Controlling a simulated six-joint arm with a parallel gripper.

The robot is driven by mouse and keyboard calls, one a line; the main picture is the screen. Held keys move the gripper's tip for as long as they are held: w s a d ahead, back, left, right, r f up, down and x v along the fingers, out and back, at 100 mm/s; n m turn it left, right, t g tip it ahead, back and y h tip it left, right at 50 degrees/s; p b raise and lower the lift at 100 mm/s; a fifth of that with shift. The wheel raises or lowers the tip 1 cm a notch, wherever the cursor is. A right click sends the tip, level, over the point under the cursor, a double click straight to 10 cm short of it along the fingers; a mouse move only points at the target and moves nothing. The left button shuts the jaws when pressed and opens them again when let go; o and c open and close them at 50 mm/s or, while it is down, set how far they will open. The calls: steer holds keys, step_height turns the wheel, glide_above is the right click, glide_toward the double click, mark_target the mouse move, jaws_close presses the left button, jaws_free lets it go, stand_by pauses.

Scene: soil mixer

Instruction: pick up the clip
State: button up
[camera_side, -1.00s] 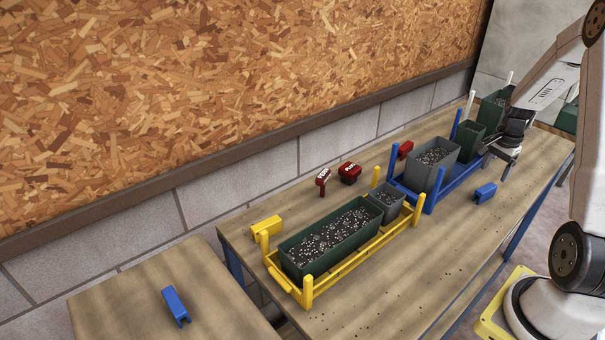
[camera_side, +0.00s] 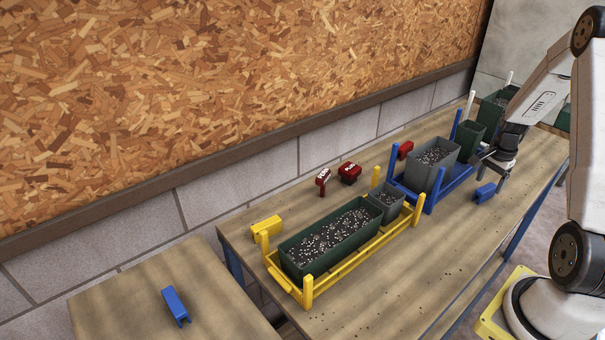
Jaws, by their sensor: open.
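Several clips are in the camera_side view. One blue clip (camera_side: 484,193) lies on the workbench right of the blue rack, and another blue clip (camera_side: 175,305) lies on the lower table at the left. A yellow clip (camera_side: 266,227) lies at the left end of the yellow rack. A red clip (camera_side: 405,149) sits behind the blue rack. My gripper (camera_side: 486,163) is open and empty, above and close to the blue clip on the workbench. I cannot tell the exact height of the gap. Its fingertips are small and dark here.
A yellow rack (camera_side: 340,275) holds a long green planter (camera_side: 318,262) and a small grey pot (camera_side: 386,213), with soil. A blue rack (camera_side: 429,202) holds a grey pot (camera_side: 423,181) and a green pot. Two red labelled pieces stand behind. The workbench front (camera_side: 420,270) is mostly clear.

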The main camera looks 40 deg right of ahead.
mark_target(487, 188)
steer(key=shift+f, duration=1.9)
jaws_close()
